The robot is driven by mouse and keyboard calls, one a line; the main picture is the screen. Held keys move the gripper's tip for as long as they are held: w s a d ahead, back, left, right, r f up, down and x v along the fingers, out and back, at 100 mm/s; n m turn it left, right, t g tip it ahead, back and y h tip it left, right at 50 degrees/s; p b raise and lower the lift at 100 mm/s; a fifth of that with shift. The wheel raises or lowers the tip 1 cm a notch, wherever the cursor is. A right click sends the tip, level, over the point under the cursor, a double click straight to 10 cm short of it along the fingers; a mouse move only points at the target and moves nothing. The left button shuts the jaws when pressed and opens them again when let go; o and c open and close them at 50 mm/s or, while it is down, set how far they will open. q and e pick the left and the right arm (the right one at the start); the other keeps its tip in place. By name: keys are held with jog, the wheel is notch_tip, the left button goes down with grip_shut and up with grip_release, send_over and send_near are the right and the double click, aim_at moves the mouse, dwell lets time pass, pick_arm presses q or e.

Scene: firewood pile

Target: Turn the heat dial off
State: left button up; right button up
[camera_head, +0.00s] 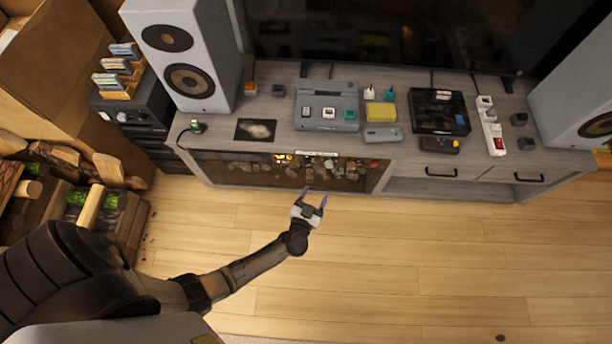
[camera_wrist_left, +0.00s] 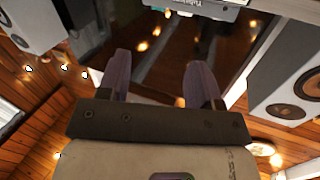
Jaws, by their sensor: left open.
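An electric fireplace (camera_head: 235,170) with a dark glass front and log shapes is set into the low grey cabinet. Small yellow lights (camera_head: 283,157), a pale strip (camera_head: 316,153) and a small red part (camera_head: 374,165) show along its upper edge. I cannot tell which of these is the heat dial. My left gripper (camera_head: 308,200) is in front of and just below the fireplace, apart from it. It is open and empty, and its two fingers also show in the left wrist view (camera_wrist_left: 160,82), with dark reflective glass beyond them. My right gripper is not in view.
The grey cabinet top (camera_head: 215,130) holds game consoles, cartridges, controllers and a power strip (camera_head: 490,125). White speakers (camera_head: 185,55) flank a dark television (camera_head: 380,35). Firewood and crates (camera_head: 85,205) stand at left.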

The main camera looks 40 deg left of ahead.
pick_arm(q)
jog(key=s+a+f+n+g+y+b, duration=0.1)
jog(key=a+f+n+g+y+b, duration=0.25)
jog(key=f, duration=0.65)
jog(key=m+t+y+b, duration=0.1)
jog(key=t+y+b, duration=0.1)
jog(key=b, duration=0.6)
send_near(306, 165)
jog(key=shift+g, duration=0.25)
jog(key=x, duration=0.6)
jog(key=shift+w+f, duration=0.1)
jog(key=shift+w, duration=0.2)
jog(key=shift+b+x, duration=0.35)
jog(key=shift+x, duration=0.6)
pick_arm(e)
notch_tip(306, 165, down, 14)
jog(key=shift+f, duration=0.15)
pick_arm(q)
jog(key=shift+c, duration=0.4)
jog(key=c, duration=0.8)
jog(key=shift+c, duration=0.2)
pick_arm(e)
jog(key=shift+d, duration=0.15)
